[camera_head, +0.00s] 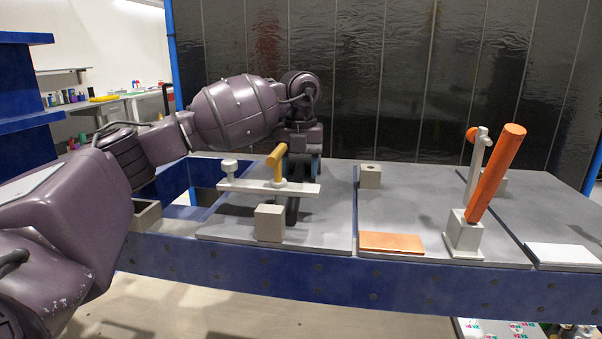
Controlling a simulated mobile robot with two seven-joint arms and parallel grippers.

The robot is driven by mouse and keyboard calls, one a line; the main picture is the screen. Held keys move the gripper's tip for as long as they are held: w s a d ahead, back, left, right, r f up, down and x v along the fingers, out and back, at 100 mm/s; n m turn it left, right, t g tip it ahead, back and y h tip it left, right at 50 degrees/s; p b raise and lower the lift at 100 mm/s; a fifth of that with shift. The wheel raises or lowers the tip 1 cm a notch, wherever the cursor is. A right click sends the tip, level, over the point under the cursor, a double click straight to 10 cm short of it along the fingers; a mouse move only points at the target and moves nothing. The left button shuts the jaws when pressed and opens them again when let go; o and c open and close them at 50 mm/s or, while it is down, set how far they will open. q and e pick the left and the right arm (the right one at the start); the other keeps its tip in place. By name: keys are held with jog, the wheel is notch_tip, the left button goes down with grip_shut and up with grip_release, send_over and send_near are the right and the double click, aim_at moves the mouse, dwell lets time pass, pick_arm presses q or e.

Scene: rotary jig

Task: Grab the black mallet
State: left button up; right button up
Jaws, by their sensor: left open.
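My left arm reaches in from the left, and my left gripper (302,165) points down over the table behind the grey crossbar. It is open, with its bluish fingers partly hidden behind the yellow handle. A dark upright piece (292,210) shows just below the crossbar, near the gripper. I cannot tell whether this is the black mallet or part of the jig. No other black mallet is clearly visible. My right gripper is not in view.
The grey crossbar (245,187) carries a yellow handle (275,156). A beige block (269,223) stands in front, another block (370,176) behind. An orange plate (392,242) lies flat mid-table. A long orange cylinder (497,172) leans on a grey stand (463,236) at right.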

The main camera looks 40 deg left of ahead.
pick_arm(q)
grip_shut()
